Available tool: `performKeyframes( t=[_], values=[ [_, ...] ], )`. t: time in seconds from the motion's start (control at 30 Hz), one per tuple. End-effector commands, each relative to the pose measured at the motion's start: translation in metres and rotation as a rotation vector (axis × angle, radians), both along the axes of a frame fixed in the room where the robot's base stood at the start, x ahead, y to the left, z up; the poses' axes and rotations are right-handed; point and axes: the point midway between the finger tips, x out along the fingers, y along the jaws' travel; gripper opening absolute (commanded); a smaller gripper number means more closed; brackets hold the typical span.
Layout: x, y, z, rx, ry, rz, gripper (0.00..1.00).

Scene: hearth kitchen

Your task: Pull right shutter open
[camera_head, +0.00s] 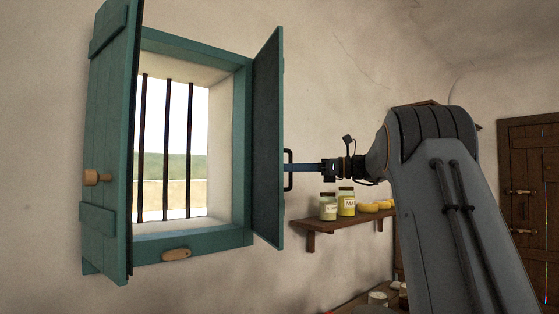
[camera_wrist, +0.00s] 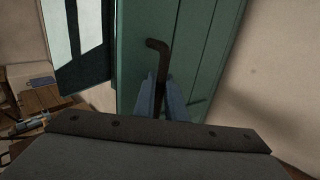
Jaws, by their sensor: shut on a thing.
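The right shutter (camera_head: 267,140) is a teal panel on the window's right side, standing out from the wall at a steep angle. A black bar handle (camera_head: 288,155) is on its right face. My gripper (camera_head: 290,168) reaches in from the right, its blue fingers at the handle. In the wrist view the handle (camera_wrist: 158,48) runs down between the fingers (camera_wrist: 160,95), which are shut on it. The shutter's teal face (camera_wrist: 195,50) fills the middle there. The grip's lower part is hidden by the gripper body.
The left shutter (camera_head: 108,150) stands open with a wooden knob (camera_head: 97,177). Dark bars (camera_head: 167,150) cross the window opening. A wooden latch (camera_head: 176,254) is on the lower frame. A shelf (camera_head: 335,226) with jars (camera_head: 346,202) is on the wall below my arm. A wooden door (camera_head: 530,190) is far right.

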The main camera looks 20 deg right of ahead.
Motion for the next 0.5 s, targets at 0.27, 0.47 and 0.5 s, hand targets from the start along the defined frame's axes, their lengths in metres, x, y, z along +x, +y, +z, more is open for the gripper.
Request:
performKeyframes(
  t=[0.27,0.47,0.5],
  values=[
    [-0.001,-0.021,0.001,0.001,0.0,0.031,0.0],
    [-0.001,-0.025,0.001,0.001,0.0,0.038,0.0],
    [-0.001,-0.025,0.0,0.001,0.0,0.038,0.0]
  ],
)
